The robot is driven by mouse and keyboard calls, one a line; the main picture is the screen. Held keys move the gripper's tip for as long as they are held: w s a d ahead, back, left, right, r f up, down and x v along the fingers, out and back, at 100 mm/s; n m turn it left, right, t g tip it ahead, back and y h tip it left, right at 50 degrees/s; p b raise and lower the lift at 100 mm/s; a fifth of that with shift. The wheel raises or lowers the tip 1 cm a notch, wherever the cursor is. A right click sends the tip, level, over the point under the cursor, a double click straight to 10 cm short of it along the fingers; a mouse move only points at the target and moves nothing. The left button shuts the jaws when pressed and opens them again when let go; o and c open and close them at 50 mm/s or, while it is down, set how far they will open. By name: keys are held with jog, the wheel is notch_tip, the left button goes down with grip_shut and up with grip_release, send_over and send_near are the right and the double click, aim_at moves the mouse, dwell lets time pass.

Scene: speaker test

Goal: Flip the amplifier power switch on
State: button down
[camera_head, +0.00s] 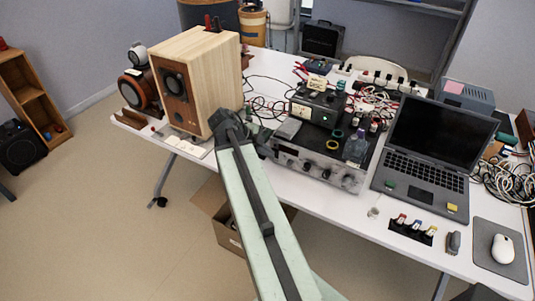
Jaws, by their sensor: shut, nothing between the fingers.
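The amplifier appears to be the wide black unit with a grey, knobbed front panel (318,169), on the white table left of the laptop. A smaller black device (314,109) with a small green light sits behind it. I cannot make out which control is the power switch. My pale green arm reaches up from the bottom. My dark gripper (264,149) is shut and empty, close to the left end of the amplifier's front. I cannot tell whether it touches the panel. My arm's end hides part of the area between the amplifier and the speaker.
A wooden speaker (204,84) stands just left of my gripper. An open laptop (424,155) is right of the amplifier, with a mouse (503,248) on a pad. Loose cables (262,108) lie behind. A cardboard box (209,207) is on the floor beneath the table.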

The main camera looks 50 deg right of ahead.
jog(key=shift+r, duration=0.1)
jog(key=shift+w+d+r+p, duration=0.1)
jog(key=shift+d+r+p, duration=0.15)
jog(key=shift+p, duration=0.2)
jog(key=shift+d+f+y, duration=0.1)
jog(key=shift+f+y, duration=0.1)
jog(key=shift+y, duration=0.1)
jog(key=shift+r+p, duration=0.8)
jog(key=shift+p, duration=0.05)
